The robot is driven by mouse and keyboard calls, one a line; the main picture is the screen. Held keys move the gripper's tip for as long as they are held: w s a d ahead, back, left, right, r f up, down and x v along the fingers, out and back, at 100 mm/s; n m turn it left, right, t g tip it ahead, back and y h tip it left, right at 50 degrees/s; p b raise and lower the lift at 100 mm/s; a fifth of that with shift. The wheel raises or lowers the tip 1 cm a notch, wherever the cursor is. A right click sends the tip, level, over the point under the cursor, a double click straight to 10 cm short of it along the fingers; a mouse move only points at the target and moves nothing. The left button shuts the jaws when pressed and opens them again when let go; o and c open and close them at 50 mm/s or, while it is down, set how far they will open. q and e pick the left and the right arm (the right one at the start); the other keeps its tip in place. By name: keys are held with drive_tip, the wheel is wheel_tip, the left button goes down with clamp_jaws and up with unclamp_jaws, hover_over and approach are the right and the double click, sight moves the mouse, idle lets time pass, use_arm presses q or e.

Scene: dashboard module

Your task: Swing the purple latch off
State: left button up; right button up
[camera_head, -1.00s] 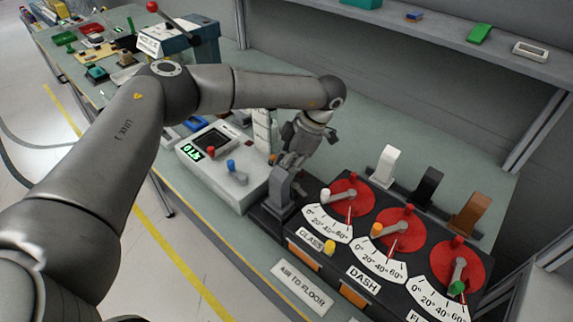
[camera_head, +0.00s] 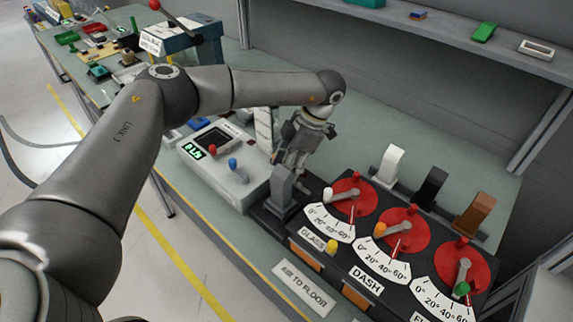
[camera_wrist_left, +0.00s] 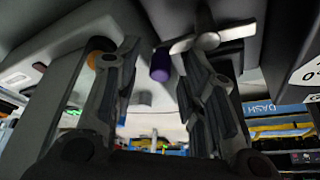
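The purple latch shows in the left wrist view as a short purple knob (camera_wrist_left: 161,65) on a grey lever (camera_wrist_left: 207,41). My left gripper (camera_wrist_left: 156,90) is open. Its two fingers stand on either side of the knob, which is closer to the right-hand finger; I cannot tell whether they touch. In the head view my left gripper (camera_head: 290,160) points down behind the grey upright block (camera_head: 283,188) at the left end of the dark dial panel (camera_head: 308,247). The latch is hidden there. My right gripper is not in view.
Red dials (camera_head: 402,232) with small levers line the panel to the right. White (camera_head: 391,164), black (camera_head: 429,187) and brown (camera_head: 472,214) upright pieces stand behind them. A pale box with a display (camera_head: 218,160) is close on the left.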

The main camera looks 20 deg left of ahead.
use_arm(q)
drive_tip(key=v, duration=1.2)
